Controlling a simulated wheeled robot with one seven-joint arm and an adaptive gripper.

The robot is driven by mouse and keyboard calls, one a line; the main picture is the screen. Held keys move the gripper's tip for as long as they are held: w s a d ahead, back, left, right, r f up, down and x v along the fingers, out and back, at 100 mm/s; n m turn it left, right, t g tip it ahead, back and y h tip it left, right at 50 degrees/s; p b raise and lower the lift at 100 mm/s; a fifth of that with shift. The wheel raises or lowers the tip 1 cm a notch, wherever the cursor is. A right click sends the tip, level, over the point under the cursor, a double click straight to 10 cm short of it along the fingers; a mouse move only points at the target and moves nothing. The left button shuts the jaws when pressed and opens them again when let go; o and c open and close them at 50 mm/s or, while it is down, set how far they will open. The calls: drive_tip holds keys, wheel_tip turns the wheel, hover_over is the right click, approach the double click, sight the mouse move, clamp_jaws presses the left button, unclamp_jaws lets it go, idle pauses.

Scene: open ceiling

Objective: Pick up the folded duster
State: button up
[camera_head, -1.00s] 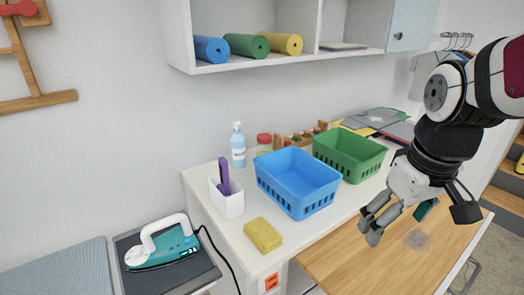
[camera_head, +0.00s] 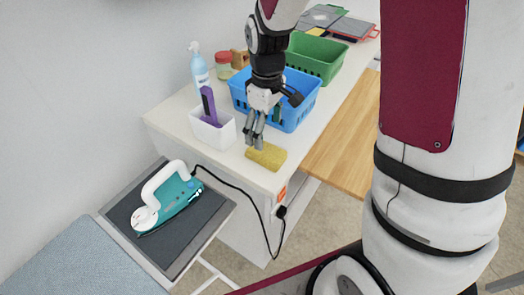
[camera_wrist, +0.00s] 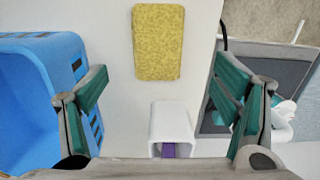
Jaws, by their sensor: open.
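The folded duster is a yellow cloth (camera_head: 268,156) lying flat on the white countertop near its front corner. It also shows in the wrist view (camera_wrist: 158,42), at the top middle, beyond and between my fingers. My gripper (camera_head: 254,138) is above the counter just behind the duster, with its fingertips close to the duster's far edge in the head view. In the wrist view its two fingers (camera_wrist: 165,112) are wide apart with nothing between them. I cannot tell the exact height of the fingertips above the counter.
A white cup (camera_head: 214,131) with a purple item stands left of the gripper, and a blue basket (camera_head: 296,116) stands behind it. A green basket (camera_head: 318,58), spray bottle (camera_head: 199,68) and jar (camera_head: 223,66) are farther back. A teal iron (camera_head: 172,200) sits on a lower board.

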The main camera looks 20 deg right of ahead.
sight(266, 150)
wheel_tip(266, 150, down, 9)
drive_tip(key=shift+w+d+r+p, duration=0.1)
drive_tip(key=shift+p, duration=0.25)
drive_tip(key=shift+c, duration=0.6)
drive_tip(key=c, duration=1.1)
